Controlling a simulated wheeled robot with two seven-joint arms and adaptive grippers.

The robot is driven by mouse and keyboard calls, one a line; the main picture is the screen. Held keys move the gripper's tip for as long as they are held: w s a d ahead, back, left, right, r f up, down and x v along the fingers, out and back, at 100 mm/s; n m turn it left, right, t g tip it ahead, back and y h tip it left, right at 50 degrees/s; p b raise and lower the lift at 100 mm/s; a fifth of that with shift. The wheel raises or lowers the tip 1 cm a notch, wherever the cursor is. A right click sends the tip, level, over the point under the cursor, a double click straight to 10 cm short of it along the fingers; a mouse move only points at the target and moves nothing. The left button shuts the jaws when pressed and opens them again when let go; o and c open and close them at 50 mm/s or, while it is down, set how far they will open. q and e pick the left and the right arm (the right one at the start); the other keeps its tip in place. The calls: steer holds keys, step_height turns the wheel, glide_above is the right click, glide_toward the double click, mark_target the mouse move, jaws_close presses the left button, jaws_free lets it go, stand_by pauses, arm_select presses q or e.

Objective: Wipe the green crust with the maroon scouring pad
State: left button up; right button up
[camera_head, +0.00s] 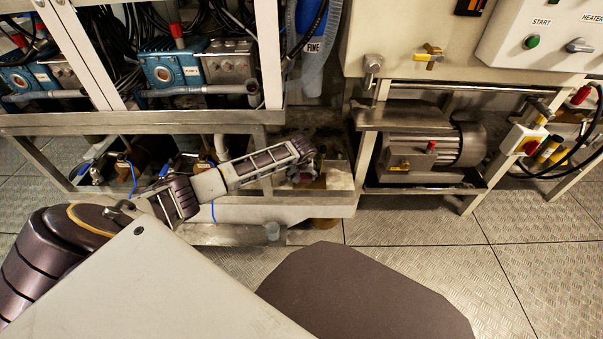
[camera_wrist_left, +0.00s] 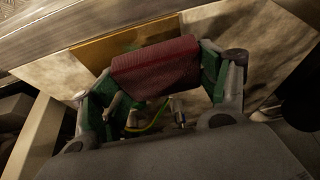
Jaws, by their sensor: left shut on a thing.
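The maroon scouring pad (camera_wrist_left: 155,66) is a dark red block in the left wrist view. My left gripper (camera_wrist_left: 160,86) is shut on it, with a green-sided finger at each end. A yellow-brown plate (camera_wrist_left: 92,52) lies just beyond the pad, and a faint patch of green crust (camera_wrist_left: 131,47) shows on it at the pad's upper edge. The pad hides part of the plate; I cannot tell whether it touches the crust. In the head view my left gripper (camera_head: 310,168) reaches into the low recess, and the pad is hard to make out there. My right gripper is not in view.
A steel frame rail (camera_head: 130,122) runs above my left arm. A motor (camera_head: 425,135) stands on a shelf to the right of the recess. Open tread-plate floor (camera_head: 420,223) lies at the right.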

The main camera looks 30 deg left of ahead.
arm_select(q)
steer(key=shift+f, duration=0.5)
steer(key=shift+f+b, duration=0.1)
steer(key=shift+b, duration=0.25)
steer(key=shift+f, duration=0.1)
steer(key=shift+f, duration=0.45)
stand_by(0.5)
steer(key=shift+f+b, duration=0.4)
steer(key=shift+f, duration=0.05)
stand_by(0.3)
steer(key=shift+d, duration=0.1)
